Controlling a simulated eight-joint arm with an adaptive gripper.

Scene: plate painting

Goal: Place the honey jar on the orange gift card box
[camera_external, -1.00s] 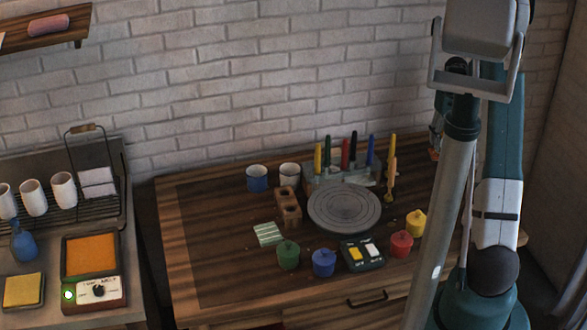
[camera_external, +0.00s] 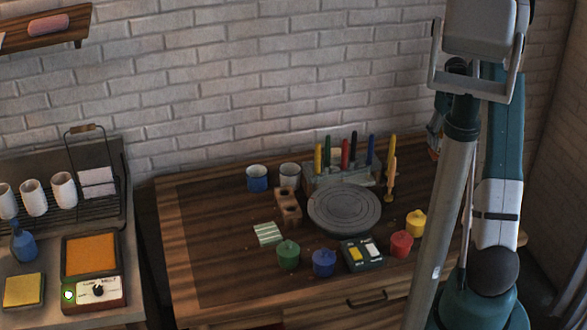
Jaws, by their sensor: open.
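I cannot make out a honey jar or an orange gift card box by those names. A small yellow lidded pot (camera_external: 416,222) stands at the right of the wooden table. An orange square panel (camera_external: 91,254) lies on the left counter, above a control box with a dial. My gripper (camera_external: 433,148) is open at the right, near the wall behind the table. It is partly hidden by my arm, and no object shows in it. It is well apart from the yellow pot and the orange panel.
A grey turntable (camera_external: 344,208) sits mid-table, with a rack of coloured pens (camera_external: 346,172) behind it. Red (camera_external: 401,244), blue (camera_external: 323,262) and green (camera_external: 288,255) pots line the front. Two mugs (camera_external: 257,178) stand at the back. The table's left side is clear.

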